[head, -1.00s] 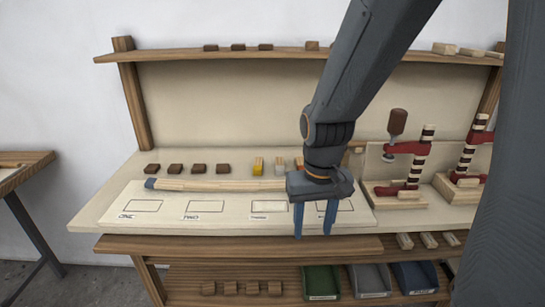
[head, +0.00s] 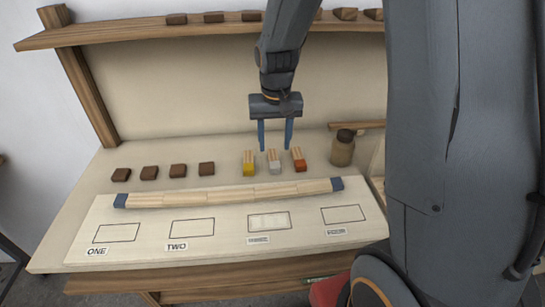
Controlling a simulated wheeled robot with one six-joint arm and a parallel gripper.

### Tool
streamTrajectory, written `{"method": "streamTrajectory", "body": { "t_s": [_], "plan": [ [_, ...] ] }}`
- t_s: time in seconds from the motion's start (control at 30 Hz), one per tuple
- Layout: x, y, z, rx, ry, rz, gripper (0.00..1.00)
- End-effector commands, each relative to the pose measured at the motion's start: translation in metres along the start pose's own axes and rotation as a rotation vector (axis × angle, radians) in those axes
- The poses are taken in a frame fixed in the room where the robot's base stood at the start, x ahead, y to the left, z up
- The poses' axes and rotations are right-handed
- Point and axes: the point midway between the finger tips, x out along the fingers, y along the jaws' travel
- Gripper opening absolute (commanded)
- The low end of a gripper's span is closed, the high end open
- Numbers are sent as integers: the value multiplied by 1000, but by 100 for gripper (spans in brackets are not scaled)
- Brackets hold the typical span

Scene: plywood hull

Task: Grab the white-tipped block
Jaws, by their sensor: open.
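The white-tipped block (head: 274,167) stands on the bench in a short row. A yellow-tipped block (head: 249,169) is on its left and an orange-red-tipped block (head: 298,165) is on its right, with narrow gaps between. My gripper (head: 275,149) points down with its two blue fingers apart and empty. In the picture the fingertips are just above the white-tipped block's far end, one to each side of it. I cannot tell their exact height or depth from this view.
Several dark brown blocks (head: 178,170) sit to the left. A long jointed wooden strip (head: 230,194) with blue ends lies in front, on a board (head: 145,250) with marked rectangles. A brown jar (head: 342,149) stands at the right. A shelf (head: 170,31) runs above.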

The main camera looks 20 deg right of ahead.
Motion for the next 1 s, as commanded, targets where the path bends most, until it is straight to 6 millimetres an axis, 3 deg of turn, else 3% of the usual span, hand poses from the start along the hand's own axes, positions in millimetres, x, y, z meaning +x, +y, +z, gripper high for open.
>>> {"method": "streamTrajectory", "body": {
  "t_s": [0.5, 0.83, 0.87, 1.0],
  "plan": [
    [52, -1, 0, 0, -2, 1, 45],
    [58, -1, 0, 0, 0, 0, 45],
    [58, -1, 0, 0, 0, 0, 44],
    [58, -1, 0, 0, 0, 0, 20]
  ]
}}
